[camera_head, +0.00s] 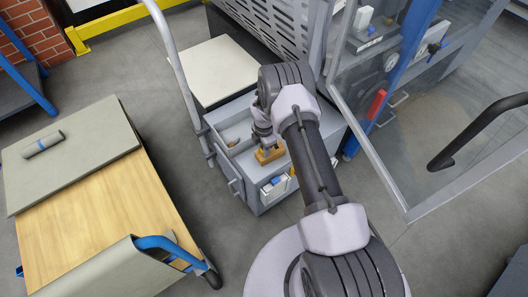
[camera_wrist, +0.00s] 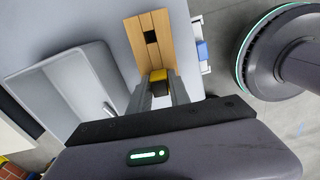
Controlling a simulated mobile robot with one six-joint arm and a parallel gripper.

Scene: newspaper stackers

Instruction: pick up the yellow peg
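The yellow peg (camera_wrist: 159,76) shows in the wrist view between the two grey fingers of my gripper (camera_wrist: 160,92). No gap shows between the fingers and the peg, so the gripper looks shut on it. The peg is at the near end of a wooden block (camera_wrist: 150,30) with a dark square hole; I cannot tell whether its lower end sits in the block. In the head view the wooden block (camera_head: 269,156) lies on the grey cart top (camera_head: 250,168), right under my gripper (camera_head: 265,145). The peg is too small to make out there.
A grey bin (camera_wrist: 70,90) is sunk in the cart top beside the block. A white box with a blue part (camera_head: 274,187) hangs on the cart's front. A wooden table (camera_head: 110,205) stands left, a glass door (camera_head: 430,110) right. Grey floor is free between table and cart.

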